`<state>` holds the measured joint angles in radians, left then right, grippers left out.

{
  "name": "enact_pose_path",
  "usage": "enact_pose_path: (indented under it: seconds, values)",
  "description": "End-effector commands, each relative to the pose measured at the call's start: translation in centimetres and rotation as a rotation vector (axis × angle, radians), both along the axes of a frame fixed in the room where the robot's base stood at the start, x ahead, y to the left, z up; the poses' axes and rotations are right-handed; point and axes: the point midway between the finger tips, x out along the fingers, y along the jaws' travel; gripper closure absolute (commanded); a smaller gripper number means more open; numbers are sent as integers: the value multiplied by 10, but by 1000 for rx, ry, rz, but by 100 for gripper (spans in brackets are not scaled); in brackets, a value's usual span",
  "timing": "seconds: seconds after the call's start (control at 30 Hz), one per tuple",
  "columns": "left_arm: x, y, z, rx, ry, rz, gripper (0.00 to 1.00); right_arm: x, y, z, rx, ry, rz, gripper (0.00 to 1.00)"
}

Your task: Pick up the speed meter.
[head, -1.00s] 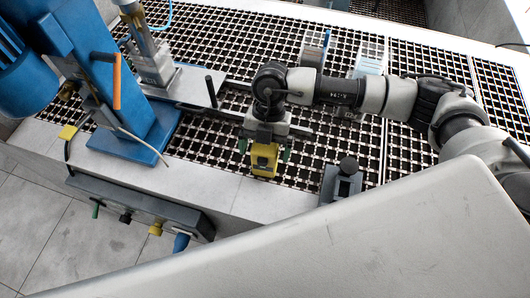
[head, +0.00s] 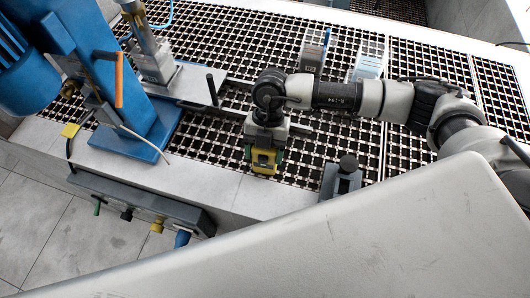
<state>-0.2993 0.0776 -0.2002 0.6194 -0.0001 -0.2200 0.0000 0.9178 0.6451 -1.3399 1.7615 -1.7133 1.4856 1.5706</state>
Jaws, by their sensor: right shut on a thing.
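The speed meter (head: 264,168) is a small yellow device with a dark part, in the middle of the head view, low over or on the black grating. My right gripper (head: 265,150) comes from above, with a finger on each side of the meter, and is shut on it. The gripper body hides the meter's upper part. I cannot tell whether the meter touches the grating. My left gripper does not show.
A blue flotation machine (head: 140,130) stands at the left, with a grey control box (head: 140,205) below it. Two clear containers (head: 314,48) (head: 368,64) stand behind my right arm. Open grating (head: 210,145) lies left of the meter.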

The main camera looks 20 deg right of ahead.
Motion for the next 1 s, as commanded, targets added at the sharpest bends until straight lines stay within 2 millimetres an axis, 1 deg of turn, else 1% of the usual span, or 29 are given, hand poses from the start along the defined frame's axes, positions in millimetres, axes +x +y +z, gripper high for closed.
enact_pose_path:
  seconds: [0.13,0.23,0.37,0.4,0.47,0.7,0.9,1.0]
  values:
    - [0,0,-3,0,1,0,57,1,0,5,1,-2,0,63]
    - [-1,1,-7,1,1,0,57,1,0,13,2,-5,0,63]
    - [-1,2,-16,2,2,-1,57,1,0,32,3,-6,2,63]
    - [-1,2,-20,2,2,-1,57,1,0,41,3,-7,2,63]
    - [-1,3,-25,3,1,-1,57,11,13,46,5,-7,3,63]
    - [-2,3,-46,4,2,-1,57,45,55,79,4,-6,2,63]
    - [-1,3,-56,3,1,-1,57,66,79,99,0,-3,1,63]
    - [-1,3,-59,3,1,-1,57,70,85,105,1,0,2,63]
